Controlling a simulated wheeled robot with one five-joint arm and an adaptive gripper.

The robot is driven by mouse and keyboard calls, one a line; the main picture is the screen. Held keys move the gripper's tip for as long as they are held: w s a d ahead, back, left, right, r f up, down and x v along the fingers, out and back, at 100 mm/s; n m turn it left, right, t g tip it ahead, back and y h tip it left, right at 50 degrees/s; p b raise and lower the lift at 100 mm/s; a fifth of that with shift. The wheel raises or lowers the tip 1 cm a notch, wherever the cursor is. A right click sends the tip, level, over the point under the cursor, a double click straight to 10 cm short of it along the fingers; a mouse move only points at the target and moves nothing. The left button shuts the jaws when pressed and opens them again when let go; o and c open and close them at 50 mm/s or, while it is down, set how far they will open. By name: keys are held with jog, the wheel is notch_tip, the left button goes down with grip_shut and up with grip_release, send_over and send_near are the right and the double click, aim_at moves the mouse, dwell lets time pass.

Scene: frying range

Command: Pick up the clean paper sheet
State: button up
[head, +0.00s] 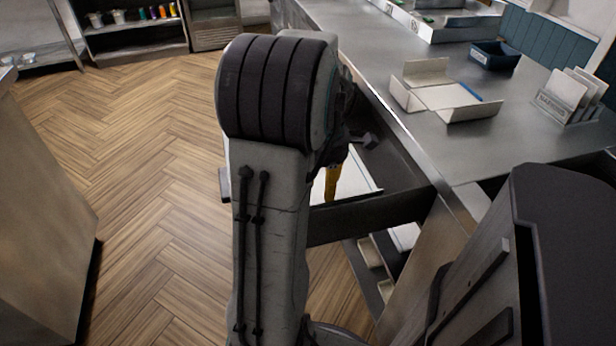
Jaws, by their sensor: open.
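A white sheet (356,181), which looks like the clean paper sheet, lies in an open drawer (372,216) below the counter. My arm hides its left part. My gripper (358,137) shows only in part as dark pieces behind the arm, above the drawer's far part. It is open. The fingertips are mostly hidden, and I cannot tell how far above the sheet they are. A yellow-orange piece (332,184) stands out against the sheet beside my arm; I cannot tell what it belongs to.
On the steel counter (400,45) are an open white carton (462,108), a dark blue tray (496,55) and a card holder (568,95). Lower shelves with pale boxes (372,252) sit beneath the drawer. A cabinet (45,200) stands left; the wooden floor (150,130) between is clear.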

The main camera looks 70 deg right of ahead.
aim_at(321, 207)
jog(key=f, duration=0.2)
jog(key=a+f+b, duration=0.1)
jog(key=shift+f, duration=0.4)
jog(key=shift+d+f, duration=0.1)
jog(key=shift+f, duration=0.7)
jog(key=shift+c, duration=0.2)
grip_shut()
